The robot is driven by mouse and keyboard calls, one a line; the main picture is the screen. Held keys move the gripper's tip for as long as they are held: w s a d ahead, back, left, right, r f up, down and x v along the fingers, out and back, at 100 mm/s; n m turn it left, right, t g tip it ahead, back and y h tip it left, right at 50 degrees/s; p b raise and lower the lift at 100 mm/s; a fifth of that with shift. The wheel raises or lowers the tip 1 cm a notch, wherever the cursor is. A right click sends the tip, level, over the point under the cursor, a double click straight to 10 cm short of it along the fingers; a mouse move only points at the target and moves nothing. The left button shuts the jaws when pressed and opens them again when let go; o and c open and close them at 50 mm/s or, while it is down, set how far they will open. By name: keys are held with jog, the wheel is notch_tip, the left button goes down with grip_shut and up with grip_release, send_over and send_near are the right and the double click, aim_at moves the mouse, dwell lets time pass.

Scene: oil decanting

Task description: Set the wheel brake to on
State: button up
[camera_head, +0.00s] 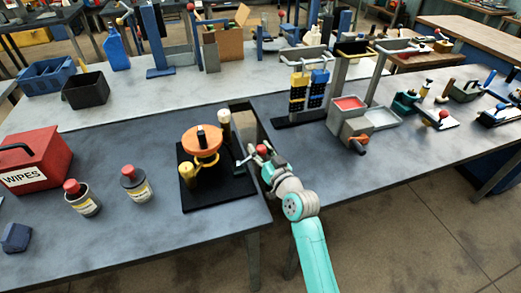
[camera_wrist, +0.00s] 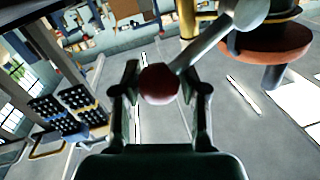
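The wheel unit is an orange disc (camera_head: 203,140) on a black base plate (camera_head: 232,190), near the right end of the left table. The disc's edge also shows at the upper right in the wrist view (camera_wrist: 265,45). A grey lever (camera_wrist: 200,52) with a dark red ball knob (camera_wrist: 158,83) runs from the unit's side. The knob also shows in the head view (camera_head: 262,149). My gripper (camera_wrist: 163,92) has its fingers on either side of the knob, with a gap visible at the right finger. It looks open. Contact at the left finger is unclear.
A yellow knob (camera_head: 187,172) stands on the plate beside the disc. Two red-capped bottles (camera_head: 137,187) and a red WIPES box (camera_head: 38,160) stand to the left. Across the gap between tables, a grey tray unit (camera_head: 350,122) with an orange handle stands on the right.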

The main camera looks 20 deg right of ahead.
grip_shut()
jog(key=shift+a+r+n, duration=0.45)
jog(key=shift+r+n, duration=0.15)
jog(key=shift+n, duration=0.4)
jog(key=shift+a+r+n+g+h, duration=0.35)
jog(key=shift+a+r+n, duration=0.35)
jog(key=shift+n, duration=0.5)
jog(key=a+n, duration=0.2)
jog(key=shift+r+n+g, duration=0.25)
jog(key=shift+r+n, duration=0.05)
jog(key=shift+r, duration=0.05)
jog(key=shift+a+r+n+h, duration=0.15)
jog(key=shift+a+n+h, duration=0.1)
jog(key=shift+a+n, duration=0.4)
jog(key=shift+d, duration=0.1)
